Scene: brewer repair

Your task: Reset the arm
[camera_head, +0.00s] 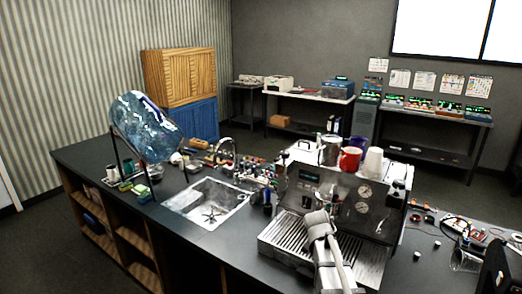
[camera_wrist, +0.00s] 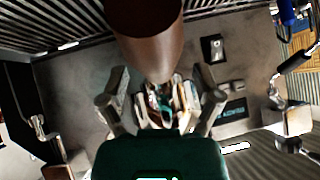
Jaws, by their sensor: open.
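My gripper (camera_wrist: 163,98) shows in the wrist view with its two grey fingers spread apart. It is open, with no object clearly held between the fingers. A dark brown rounded object (camera_wrist: 150,38) is close in front of it at the top of that view; I cannot tell what it is. In the head view my grey arm reaches up from the bottom edge in front of the espresso machine (camera_head: 310,186), over its slatted drip tray (camera_head: 285,236). The fingers cannot be made out there. Behind the fingers, the wrist view shows the machine's grey front with a small lit display (camera_wrist: 233,113).
The dark counter (camera_head: 75,152) holds a sink (camera_head: 207,203), a tilted blue water bottle (camera_head: 146,126) and several small items. A red mug (camera_head: 350,159) and other cups stand on the machine. Cables and small parts clutter the right side. Open floor lies behind the counter.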

